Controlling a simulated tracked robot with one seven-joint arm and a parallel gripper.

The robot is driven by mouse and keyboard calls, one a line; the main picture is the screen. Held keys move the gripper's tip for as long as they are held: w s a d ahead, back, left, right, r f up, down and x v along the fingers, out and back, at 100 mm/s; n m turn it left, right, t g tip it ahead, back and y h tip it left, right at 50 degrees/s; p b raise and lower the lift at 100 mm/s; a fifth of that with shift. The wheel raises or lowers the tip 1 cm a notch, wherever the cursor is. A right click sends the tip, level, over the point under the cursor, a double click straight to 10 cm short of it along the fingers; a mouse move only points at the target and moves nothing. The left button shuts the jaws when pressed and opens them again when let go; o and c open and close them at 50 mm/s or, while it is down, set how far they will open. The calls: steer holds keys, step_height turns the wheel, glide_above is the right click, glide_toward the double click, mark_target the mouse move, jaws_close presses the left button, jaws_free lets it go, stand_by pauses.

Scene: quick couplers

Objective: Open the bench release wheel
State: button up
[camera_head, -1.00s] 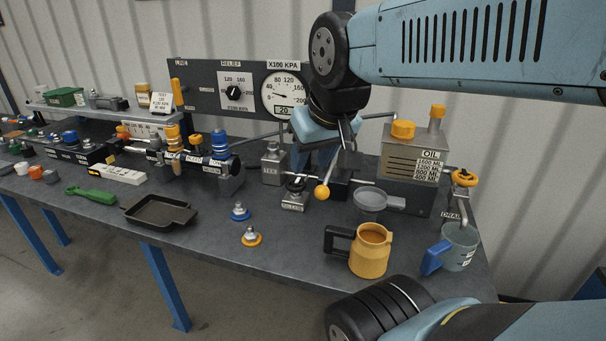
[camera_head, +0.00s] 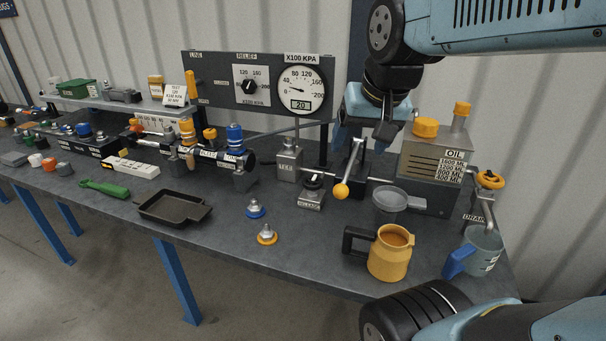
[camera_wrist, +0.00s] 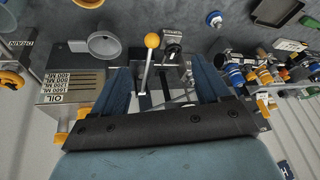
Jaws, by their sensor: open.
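The release wheel is a small black knob (camera_head: 313,182) on a grey metal block (camera_head: 310,200) with a label that seems to read RELEASE. In the wrist view the black knob (camera_wrist: 172,50) is at upper middle, just right of a yellow ball. My gripper (camera_head: 363,138) is open, pointing down, behind and to the right of the knob, near the pump lever. In the wrist view its two blue fingers are spread wide, with the lever and pump frame between them and the knob beyond them. The gripper appears empty and apart from the knob.
The pump lever with a yellow ball (camera_head: 341,190) stands close right of the knob. Couplers (camera_head: 255,208) and a black tray (camera_head: 172,206) lie left.

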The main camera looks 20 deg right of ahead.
steer(key=o, duration=0.3)
steer(key=w+f+m+g, duration=0.1)
steer(key=w+m+g, duration=0.1)
steer(key=w+m, duration=0.8)
steer(key=w, duration=0.2)
steer(key=shift+w+f+g, duration=0.3)
steer(key=shift+w+f, duration=0.05)
steer(key=shift+f, duration=0.05)
steer(key=m+g, duration=0.2)
steer(key=m, duration=0.8)
glide_above(312, 180)
step_height(312, 180, down, 8)
steer(key=r, duration=0.1)
step_height(312, 180, down, 15)
steer(key=shift+d+r, duration=0.1)
steer(key=shift+r, duration=0.1)
steer(key=shift+c, duration=0.3)
